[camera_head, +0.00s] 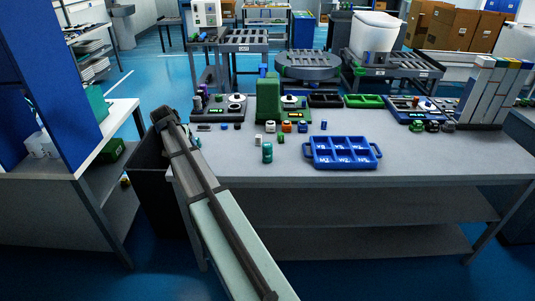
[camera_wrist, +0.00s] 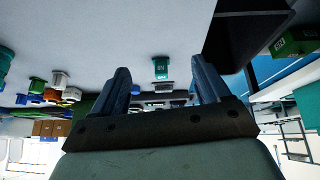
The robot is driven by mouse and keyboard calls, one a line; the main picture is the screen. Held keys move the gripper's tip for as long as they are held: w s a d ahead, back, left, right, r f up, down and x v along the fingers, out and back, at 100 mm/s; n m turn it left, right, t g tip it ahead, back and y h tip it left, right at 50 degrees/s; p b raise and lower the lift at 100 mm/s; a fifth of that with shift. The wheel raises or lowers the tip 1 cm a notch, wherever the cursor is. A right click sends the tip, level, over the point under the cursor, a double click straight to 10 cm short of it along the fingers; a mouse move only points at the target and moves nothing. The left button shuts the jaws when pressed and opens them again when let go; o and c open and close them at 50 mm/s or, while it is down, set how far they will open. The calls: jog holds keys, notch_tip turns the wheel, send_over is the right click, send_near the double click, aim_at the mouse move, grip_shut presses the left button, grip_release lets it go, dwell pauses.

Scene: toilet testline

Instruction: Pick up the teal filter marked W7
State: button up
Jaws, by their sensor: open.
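A teal cylinder (camera_head: 267,152) stands upright near the front of the grey table, left of the blue tray; its marking is too small to read. In the wrist view, a teal piece (camera_wrist: 160,68) with a pale, unreadable label shows beyond and between my fingers. Another teal piece (camera_wrist: 5,60) is cut by the left edge. I cannot tell which teal piece is marked W7. My gripper (camera_wrist: 161,78) is open, with nothing held between its two fingers. In the head view my arm reaches up over the table's left end, and the fingers cannot be made out.
The blue compartment tray (camera_head: 318,164) carries white marks such as W2. Several small white, orange and green pieces (camera_head: 286,127) stand behind the teal cylinder. A green device (camera_head: 268,103) stands at the back. A dark bin (camera_head: 145,190) is left of the table. The table's front right is clear.

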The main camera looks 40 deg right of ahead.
jog(key=s+d+r+m+g+y, duration=0.1)
jog(key=s+d+m, duration=0.35)
jog(key=d, duration=0.35)
jog(key=s+d+r+m+g+y, duration=0.1)
jog(key=s+d+r+m+g, duration=0.1)
jog(key=s+d+m, duration=0.45)
notch_tip(320, 180, up, 3)
jog(key=m+g+y, duration=0.1)
jog(key=m+y, duration=0.1)
jog(key=m, duration=0.2)
send_over(267, 152)
jog(key=w+d, duration=0.2)
jog(key=shift+s+r, duration=0.2)
jog(key=shift+s, duration=0.05)
jog(key=shift+a+f, duration=0.15)
jog(key=shift+f, duration=6.65)
jog(key=shift+c, duration=0.4)
jog(key=c, duration=1.1)
